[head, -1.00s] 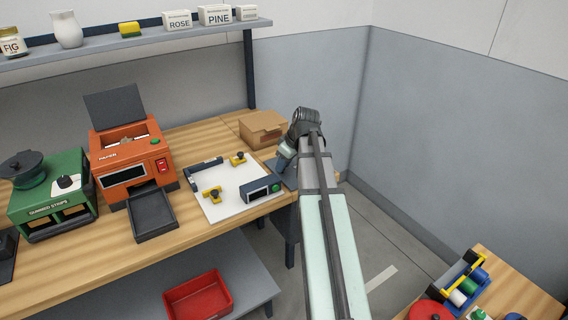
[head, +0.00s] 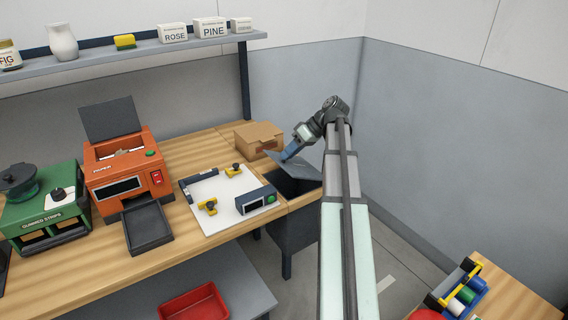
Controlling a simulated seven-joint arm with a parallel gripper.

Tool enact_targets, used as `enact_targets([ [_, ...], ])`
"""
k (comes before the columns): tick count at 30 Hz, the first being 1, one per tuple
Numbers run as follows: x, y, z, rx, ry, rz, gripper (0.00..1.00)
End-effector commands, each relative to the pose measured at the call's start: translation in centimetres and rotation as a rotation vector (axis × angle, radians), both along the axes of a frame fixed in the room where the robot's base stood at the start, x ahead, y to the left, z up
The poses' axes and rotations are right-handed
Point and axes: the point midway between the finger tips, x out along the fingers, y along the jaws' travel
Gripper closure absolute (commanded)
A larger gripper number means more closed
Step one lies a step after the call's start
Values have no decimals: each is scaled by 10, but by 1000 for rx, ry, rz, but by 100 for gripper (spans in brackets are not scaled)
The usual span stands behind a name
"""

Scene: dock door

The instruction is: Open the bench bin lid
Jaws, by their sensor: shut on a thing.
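The bench bin (head: 293,232) is a dark grey box at the right end of the wooden bench. Its lid (head: 300,167), a grey panel, is tilted up, and a dark opening shows beneath it. My gripper (head: 286,154) reaches in from the right above the bin and is shut on the lid at its upper left edge. The fingertips are small in this view, and the exact part of the lid they hold is hard to make out.
A cardboard box (head: 259,139) stands just behind and left of the lid. A white board (head: 228,197) with yellow clamps lies left of the bin. An orange machine (head: 122,165) stands farther left. A grey wall is behind and to the right.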

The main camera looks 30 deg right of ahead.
Motion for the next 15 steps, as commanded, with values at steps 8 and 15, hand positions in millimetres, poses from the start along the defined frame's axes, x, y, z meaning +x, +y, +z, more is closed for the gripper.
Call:
enact_targets([
  [8,2,-33,23,220,1,-2,100],
  [15,1,-49,33,345,1,-1,100],
])
